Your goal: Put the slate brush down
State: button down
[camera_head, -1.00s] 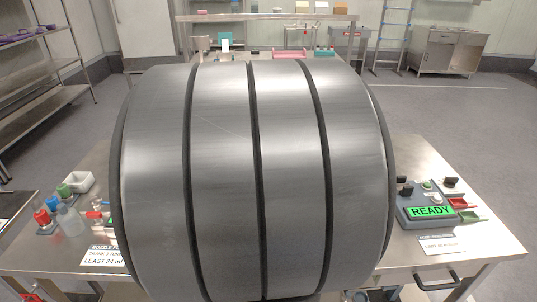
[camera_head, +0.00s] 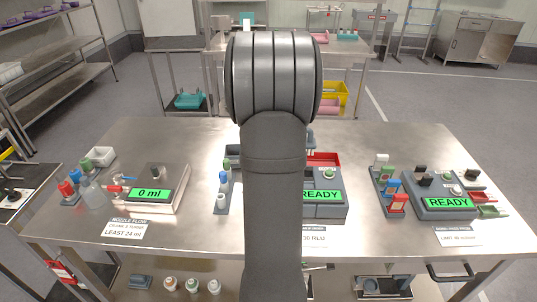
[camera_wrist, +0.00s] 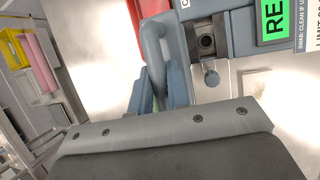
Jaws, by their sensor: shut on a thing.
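The slate brush is most likely the slate-blue looped piece (camera_wrist: 180,65) just beyond my gripper in the wrist view. My gripper (camera_wrist: 165,135) fills the bottom of that view as a dark body with a screwed metal edge. In the head view my arm covers the gripper. A small slate-blue part (camera_head: 311,138) shows just right of the arm, near the red tray (camera_head: 323,158); I cannot tell whether it is the brush.
The middle device (camera_head: 325,196) reads READY and stands beside my arm. A rack of bottles (camera_head: 222,190) is left of the arm. The scale (camera_head: 158,190) reads 0 ml. Another READY device (camera_head: 440,196) and a card rack (camera_head: 390,190) stand right. The steel table (camera_head: 200,140) is bare towards the back.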

jog(key=shift+w+a+f, duration=0.7)
jog(key=shift+a+f, duration=0.65)
jog(key=shift+f, duration=0.25)
jog(key=shift+w+a+f, duration=0.75)
jog(key=shift+a+f, duration=0.65)
jog(key=shift+f, duration=0.15)
jog(key=shift+w+a+f, duration=0.7)
jog(key=shift+a+f, duration=0.65)
jog(key=shift+f, duration=0.25)
jog(key=shift+f, duration=0.2)
jog(key=c, duration=1.4)
grip_release()
jog(key=shift+o, duration=0.2)
jog(key=v, duration=1.2)
jog(key=shift+r, duration=0.25)
